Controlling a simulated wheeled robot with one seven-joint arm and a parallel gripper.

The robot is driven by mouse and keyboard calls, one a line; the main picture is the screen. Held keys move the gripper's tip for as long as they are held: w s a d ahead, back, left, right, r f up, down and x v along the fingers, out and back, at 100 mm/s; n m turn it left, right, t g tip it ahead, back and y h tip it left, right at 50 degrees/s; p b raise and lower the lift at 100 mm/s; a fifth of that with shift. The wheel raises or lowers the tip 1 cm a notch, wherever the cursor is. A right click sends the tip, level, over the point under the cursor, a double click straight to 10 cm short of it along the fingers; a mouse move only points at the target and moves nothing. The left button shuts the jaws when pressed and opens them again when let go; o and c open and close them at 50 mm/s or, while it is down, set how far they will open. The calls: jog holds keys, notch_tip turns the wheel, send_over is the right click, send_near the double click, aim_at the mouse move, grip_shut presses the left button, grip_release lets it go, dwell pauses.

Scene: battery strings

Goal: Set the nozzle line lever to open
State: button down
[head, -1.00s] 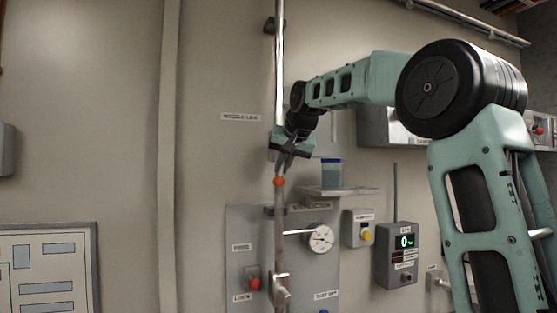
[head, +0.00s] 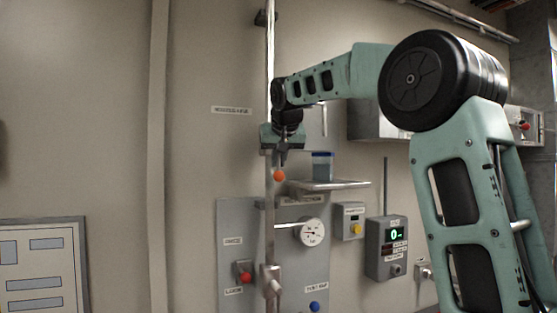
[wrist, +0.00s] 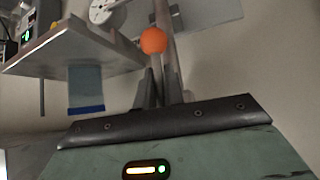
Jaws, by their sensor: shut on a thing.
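The nozzle line lever ends in an orange ball knob (head: 279,176), which hangs just right of the vertical metal pipe (head: 270,220) in the head view. The label plate (head: 231,110) on the wall left of the pipe appears to read nozzle line. My gripper (head: 282,156) points down from above the knob and is shut on the lever. In the wrist view my gripper's fingers (wrist: 160,88) are close together, with the orange knob (wrist: 153,41) just past their tips. The lever's shaft and pivot are mostly hidden by the fingers and wrist.
Below are a round gauge (head: 312,232), a grey panel (head: 235,215), a red knob (head: 244,272) and a digital box (head: 386,250). The wall left of the pipe is mostly clear.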

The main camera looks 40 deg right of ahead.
jog(key=c, duration=1.5)
grip_release()
jog(key=shift+d+f, duration=0.1)
jog(key=b+v, duration=0.2)
jog(key=v, duration=1.5)
jog(key=shift+r+b, duration=0.2)
jog(key=shift+b, duration=0.2)
